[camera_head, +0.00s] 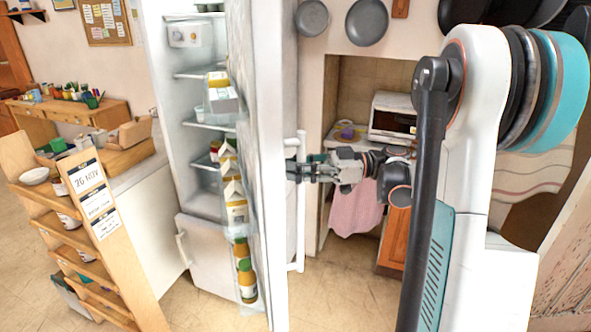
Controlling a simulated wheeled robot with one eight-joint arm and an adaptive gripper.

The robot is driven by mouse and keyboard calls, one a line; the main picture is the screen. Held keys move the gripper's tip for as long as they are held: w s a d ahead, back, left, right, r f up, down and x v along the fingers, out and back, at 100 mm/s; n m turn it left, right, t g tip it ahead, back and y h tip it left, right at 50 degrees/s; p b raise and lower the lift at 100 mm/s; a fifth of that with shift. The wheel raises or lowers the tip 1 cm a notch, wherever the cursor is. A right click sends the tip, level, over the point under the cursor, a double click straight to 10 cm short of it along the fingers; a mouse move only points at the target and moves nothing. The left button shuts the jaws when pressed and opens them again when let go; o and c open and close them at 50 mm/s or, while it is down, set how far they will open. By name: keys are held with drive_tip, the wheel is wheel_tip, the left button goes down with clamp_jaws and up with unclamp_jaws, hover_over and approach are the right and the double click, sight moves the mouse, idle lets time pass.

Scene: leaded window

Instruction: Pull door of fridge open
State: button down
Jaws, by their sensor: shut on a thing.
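The white fridge (205,205) stands left of centre with its upper door open. The door (275,190) swings out toward me and is seen nearly edge-on. Cartons and bottles sit in the shelves on its inner side. A white vertical bar handle (301,230) is on the door's outer face, to the right. My gripper (293,170) reaches in from the right and is shut on the handle near its upper part. The fingertips are partly hidden against the door and bar.
A wooden shelf rack (85,245) with bowls stands at left, beside a counter. The fridge's lower compartment (208,262) is shut. A toaster oven (395,118), a pink towel (355,212) and hanging pans (367,22) are at right. Tiled floor (330,290) shows in front of the door.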

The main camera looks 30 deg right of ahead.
drive_tip(key=c, duration=2)
unclamp_jaws()
drive_tip(key=shift+s+a+f, duration=0.1)
drive_tip(key=shift+s+f, duration=0.05)
drive_tip(key=shift+s, duration=0.05)
drive_tip(key=o, duration=0.5)
drive_tip(key=shift+s+r, duration=0.2)
drive_tip(key=shift+w, duration=0.2)
drive_tip(key=v, duration=0.7)
drive_tip(key=shift+d, duration=0.3)
drive_tip(key=shift+s+f, duration=0.1)
drive_tip(key=shift+s, duration=0.05)
